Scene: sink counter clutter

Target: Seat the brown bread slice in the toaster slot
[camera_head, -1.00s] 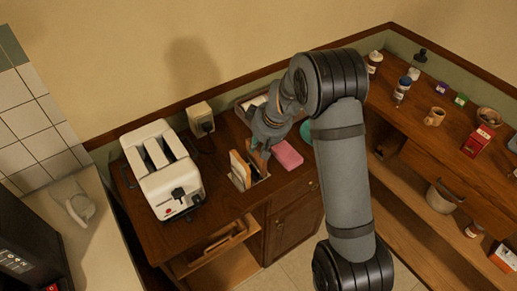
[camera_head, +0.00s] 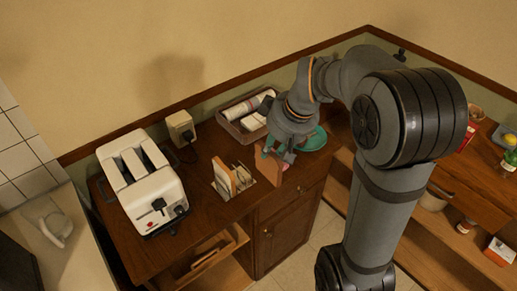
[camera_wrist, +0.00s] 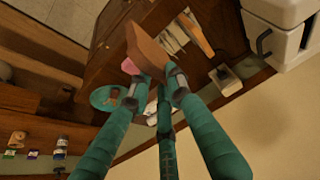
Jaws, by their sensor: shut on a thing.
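The brown bread slice (camera_head: 267,171) is held upright in my gripper (camera_head: 272,156), beside the right end of the slice rack. The slice also shows in the wrist view (camera_wrist: 147,48), with the teal fingers (camera_wrist: 160,82) shut on its near end. The white toaster (camera_head: 147,196) stands at the left of the wooden counter, well apart from the slice. Its top has long slots, and a dark lever is on its front end. A corner of the toaster (camera_wrist: 283,12) shows at the upper right of the wrist view.
The rack (camera_head: 232,180) with several slices stands between my gripper and the toaster. A socket box (camera_head: 181,128) is behind. A tray with rolled cloth (camera_head: 245,115) and a teal plate (camera_head: 314,139) lie behind my gripper.

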